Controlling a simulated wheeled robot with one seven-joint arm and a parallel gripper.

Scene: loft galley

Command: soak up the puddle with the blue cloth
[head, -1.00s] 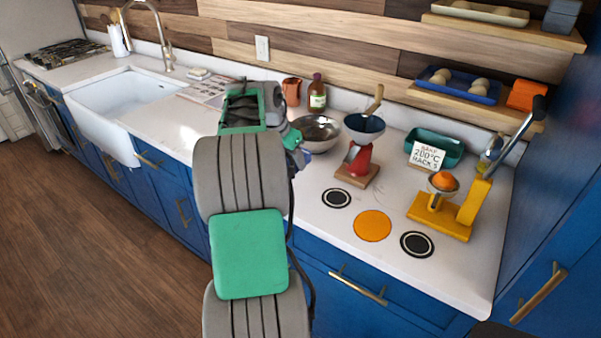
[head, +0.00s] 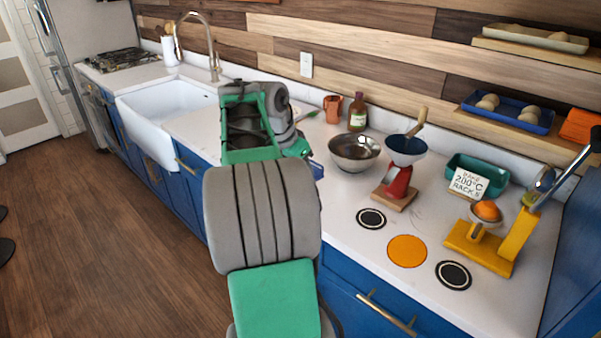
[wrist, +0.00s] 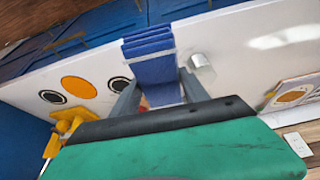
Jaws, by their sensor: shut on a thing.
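The blue cloth (wrist: 150,62) is folded in layers and held between the fingers of my gripper (wrist: 158,88) in the wrist view. My gripper is shut on it, over the white counter (wrist: 235,45). In the head view my arm hides most of the gripper, and a small blue edge of the cloth (head: 316,169) shows beside it. I cannot make out the puddle for certain. A bright glossy patch (wrist: 290,37) lies on the counter in the wrist view, and I cannot tell whether it is liquid or reflected light.
A white sink (head: 155,115) is at left. A brown bottle (head: 358,112) stands at the back.

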